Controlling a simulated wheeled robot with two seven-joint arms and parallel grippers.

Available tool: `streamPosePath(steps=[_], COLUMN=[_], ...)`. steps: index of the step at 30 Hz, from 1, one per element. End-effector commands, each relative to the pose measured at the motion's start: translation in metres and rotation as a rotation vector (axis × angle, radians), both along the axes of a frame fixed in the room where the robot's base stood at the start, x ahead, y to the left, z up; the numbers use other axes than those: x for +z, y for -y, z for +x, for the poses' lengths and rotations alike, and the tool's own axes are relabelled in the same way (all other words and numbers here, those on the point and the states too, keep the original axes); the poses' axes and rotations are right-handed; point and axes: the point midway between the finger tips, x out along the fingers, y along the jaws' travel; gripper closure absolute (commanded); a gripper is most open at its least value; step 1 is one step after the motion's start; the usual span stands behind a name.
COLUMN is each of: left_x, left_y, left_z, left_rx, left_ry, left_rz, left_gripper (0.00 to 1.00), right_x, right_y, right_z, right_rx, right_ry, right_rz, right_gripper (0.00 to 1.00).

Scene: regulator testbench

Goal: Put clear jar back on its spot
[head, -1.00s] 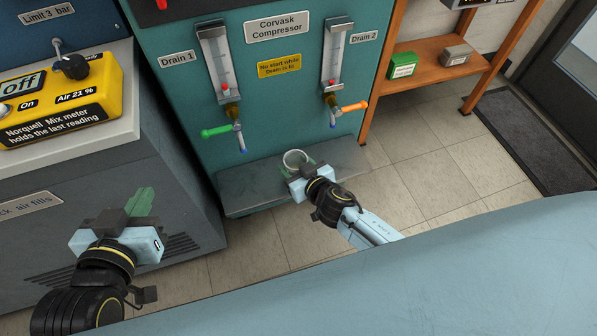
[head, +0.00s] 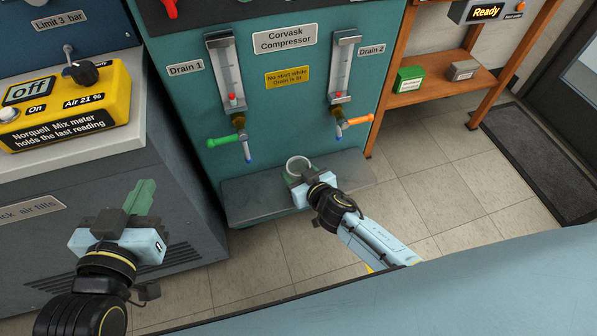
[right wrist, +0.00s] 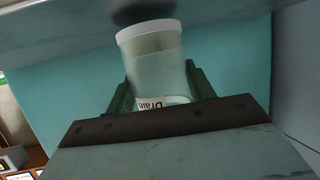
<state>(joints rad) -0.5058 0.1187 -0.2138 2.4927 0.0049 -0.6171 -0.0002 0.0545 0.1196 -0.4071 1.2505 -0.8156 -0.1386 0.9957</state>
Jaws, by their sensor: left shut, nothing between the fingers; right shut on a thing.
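The clear jar (head: 298,164) is an open cylinder with a pale rim and a partly visible label reading "Drain". My right gripper (head: 299,178) is shut on it, over the grey ledge (head: 245,203) at the compressor's foot. In the right wrist view, the jar (right wrist: 153,62) stands between the green fingers, its label low near the gripper's dark edge. Whether its base touches the ledge is hidden. My left gripper (head: 143,196) is shut and empty at the lower left, in front of the grey cabinet.
Above the ledge hang the Drain 1 green valve handle (head: 222,141) and the Drain 2 orange handle (head: 358,121), with outlets pointing down. A yellow mix meter (head: 70,105) sits at the left. A wooden shelf (head: 435,95) stands to the right. The ledge's left part is bare.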

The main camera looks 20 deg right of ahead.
Motion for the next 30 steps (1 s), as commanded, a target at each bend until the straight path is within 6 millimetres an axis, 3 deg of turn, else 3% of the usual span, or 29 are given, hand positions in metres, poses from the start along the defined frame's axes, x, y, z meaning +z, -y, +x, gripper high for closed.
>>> streamPosePath(steps=[20, 21, 26, 30], left_x=[-0.0082, -0.0081, -0.0076, -0.0076], left_y=[-0.0002, -0.0001, -0.0002, -0.0001], left_z=[-0.0001, -0.0001, -0.0001, -0.0001], left_rx=[0.000, 0.000, 0.000, 0.000], left_ry=[-0.001, -0.001, -0.001, -0.001], left_rz=[0.000, 0.000, 0.000, 0.000], left_gripper=[1.00, 1.00, 1.00, 1.00], right_x=[-0.0085, -0.0083, -0.0081, -0.0081], right_y=[-0.0003, -0.0003, -0.0002, -0.0001], right_z=[-0.0001, -0.0001, -0.0001, -0.0001], right_rx=[0.000, 0.000, 0.000, 0.000], right_ry=[0.000, 0.000, 0.000, 0.000], right_rz=[0.001, 0.001, 0.001, 0.001], right_gripper=[0.74, 0.44, 0.23, 0.21])
